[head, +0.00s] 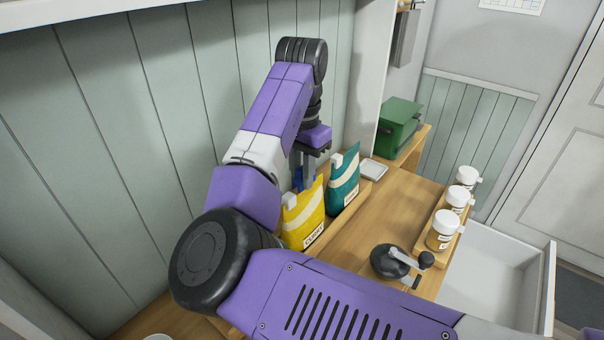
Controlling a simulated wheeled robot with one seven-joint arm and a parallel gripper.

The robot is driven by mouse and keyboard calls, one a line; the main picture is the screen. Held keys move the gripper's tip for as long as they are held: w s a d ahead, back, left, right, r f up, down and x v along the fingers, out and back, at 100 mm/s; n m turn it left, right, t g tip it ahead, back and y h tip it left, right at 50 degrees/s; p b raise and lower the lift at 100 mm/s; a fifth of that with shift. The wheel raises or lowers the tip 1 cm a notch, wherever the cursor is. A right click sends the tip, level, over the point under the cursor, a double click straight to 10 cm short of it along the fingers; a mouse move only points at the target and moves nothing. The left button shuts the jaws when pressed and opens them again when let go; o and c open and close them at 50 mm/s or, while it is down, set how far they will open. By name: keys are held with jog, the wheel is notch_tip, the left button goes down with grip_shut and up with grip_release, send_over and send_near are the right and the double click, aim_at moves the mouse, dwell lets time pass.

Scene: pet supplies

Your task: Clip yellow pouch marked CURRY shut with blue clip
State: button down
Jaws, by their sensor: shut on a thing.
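The yellow pouch (304,216) marked CURRY stands upright at the wall side of the wooden counter, its label low on the front. My gripper (306,178) points down just above and behind the pouch's top. It is shut on the blue clip (298,178), of which only a small blue part shows beside the fingers. The clip is close to the pouch's top edge; I cannot tell whether it touches the pouch. My arm hides part of the pouch's left side.
A teal pouch (342,182) stands close to the right of the yellow one. Several white-lidded jars (441,230) stand in a wooden rack. A dark grinder with a crank (390,261) is on the counter. A green box (399,125) is at the back, and a white drawer (500,285) is open.

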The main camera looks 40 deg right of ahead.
jog(key=shift+f+b, duration=0.45)
jog(key=shift+f, duration=1.3)
jog(key=c, duration=1.2)
grip_release()
jog(key=shift+r, duration=0.15)
notch_tip(320, 180, up, 8)
jog(key=shift+f, duration=0.2)
